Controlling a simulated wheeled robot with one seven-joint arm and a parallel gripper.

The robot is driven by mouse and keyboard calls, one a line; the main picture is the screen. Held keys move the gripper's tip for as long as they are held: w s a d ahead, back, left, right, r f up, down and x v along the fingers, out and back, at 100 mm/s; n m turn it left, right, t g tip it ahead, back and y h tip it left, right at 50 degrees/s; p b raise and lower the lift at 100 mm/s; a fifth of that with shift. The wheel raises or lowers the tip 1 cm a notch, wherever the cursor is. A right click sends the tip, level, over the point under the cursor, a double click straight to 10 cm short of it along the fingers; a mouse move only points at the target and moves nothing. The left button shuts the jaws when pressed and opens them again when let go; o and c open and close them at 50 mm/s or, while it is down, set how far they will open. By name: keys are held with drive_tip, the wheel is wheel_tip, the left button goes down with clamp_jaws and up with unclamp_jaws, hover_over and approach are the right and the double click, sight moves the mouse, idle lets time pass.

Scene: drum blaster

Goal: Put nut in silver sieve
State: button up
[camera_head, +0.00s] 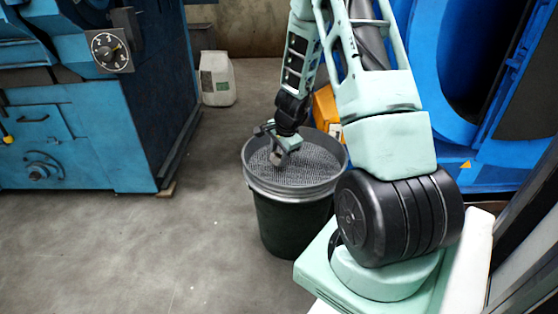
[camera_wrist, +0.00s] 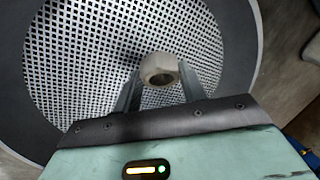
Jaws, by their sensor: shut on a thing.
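The silver sieve (camera_head: 256,183) rests on top of a dark bucket. Its perforated mesh also fills much of the wrist view (camera_wrist: 75,60). My gripper (camera_head: 277,158) points down over the sieve, inside the outline of its rim. In the wrist view, my gripper (camera_wrist: 158,84) is shut on the nut (camera_wrist: 158,68), a pale beige-grey ring with a hole. The nut shows above the mesh between the fingertips; I cannot tell how far above. In the head view the nut is small and hard to separate from the fingers.
The dark bucket (camera_head: 285,228) stands on the grey floor. A blue machine (camera_head: 85,130) is on the left and a large blue drum machine (camera_head: 480,160) on the right. A white canister (camera_head: 217,80) and an orange object (camera_head: 325,106) stand behind. The floor left of the bucket is clear.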

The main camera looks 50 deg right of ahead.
drive_tip(key=shift+f, duration=0.15)
drive_tip(key=shift+f, duration=0.1)
drive_tip(key=o, duration=1.3)
